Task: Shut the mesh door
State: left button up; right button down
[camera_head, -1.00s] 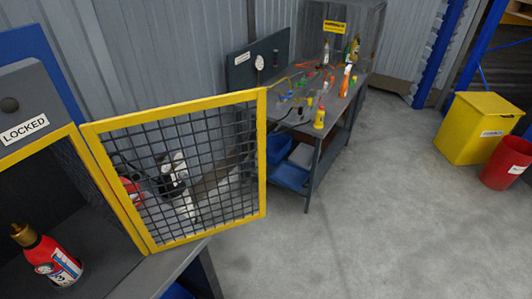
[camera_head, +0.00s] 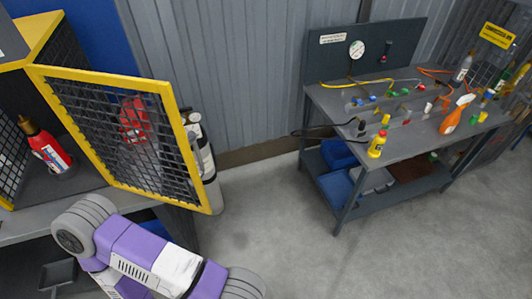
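The mesh door (camera_head: 188,150) has a yellow frame and dark wire mesh. It stands open in the left half of the head view, swung out from the yellow-framed cage (camera_head: 35,42) on the grey bench. Inside the cage opening a red extinguisher (camera_head: 50,152) with a brass-coloured top stands on the cage floor. A purple and grey arm of mine (camera_head: 140,248) comes up at the bottom, in front of the bench and below the door. I cannot make out either gripper's fingers in this view.
Behind the door are a red object (camera_head: 133,120) and a grey cylinder (camera_head: 208,165), partly hidden. A workbench (camera_head: 420,140) with coloured bottles and small parts stands to the right. The floor (camera_head: 290,240) between the benches is clear.

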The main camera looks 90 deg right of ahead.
aim_at(165, 89)
jog(key=k, duration=0.35)
jog(key=z, duration=1.8)
jog(key=i, duration=0.35)
jog(key=z, duration=0.05)
